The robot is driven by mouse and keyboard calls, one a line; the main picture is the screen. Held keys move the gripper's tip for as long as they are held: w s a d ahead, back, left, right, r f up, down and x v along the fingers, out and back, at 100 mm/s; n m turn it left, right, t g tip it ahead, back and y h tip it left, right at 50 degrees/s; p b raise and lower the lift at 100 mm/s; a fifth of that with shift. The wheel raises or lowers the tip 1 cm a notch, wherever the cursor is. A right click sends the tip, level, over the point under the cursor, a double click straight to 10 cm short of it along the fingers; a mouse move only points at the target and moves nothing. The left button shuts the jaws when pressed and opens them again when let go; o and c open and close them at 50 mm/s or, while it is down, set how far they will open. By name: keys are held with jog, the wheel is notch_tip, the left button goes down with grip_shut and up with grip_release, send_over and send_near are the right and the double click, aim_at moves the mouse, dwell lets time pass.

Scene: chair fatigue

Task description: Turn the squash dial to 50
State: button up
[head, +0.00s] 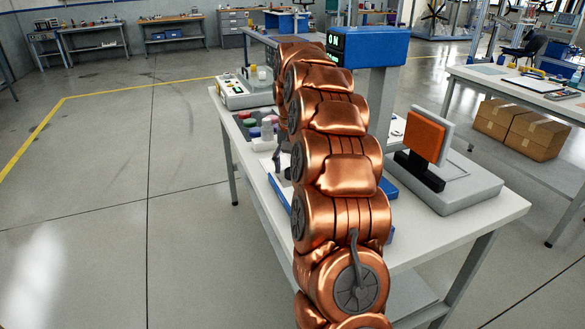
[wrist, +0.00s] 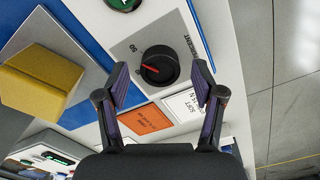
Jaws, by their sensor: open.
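The squash dial (wrist: 159,65) is a round black knob with a red pointer line, set on a grey plate (wrist: 128,50) in the wrist view. The red line lies on the knob's left side. My gripper (wrist: 160,72) is open, with one finger on each side of the dial in the picture. I see no finger touching it, and cannot tell the height gap. In the head view my copper arm hides the dial and most of my gripper.
In the wrist view, an orange card (wrist: 144,119) and a white card (wrist: 185,104) lie near the dial, with a yellow block (wrist: 40,80) to the left. In the head view, a tester with an orange pad (head: 425,136) stands on the white table (head: 505,207), right of my arm.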

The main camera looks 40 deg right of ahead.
jog(key=shift+r, duration=3.4)
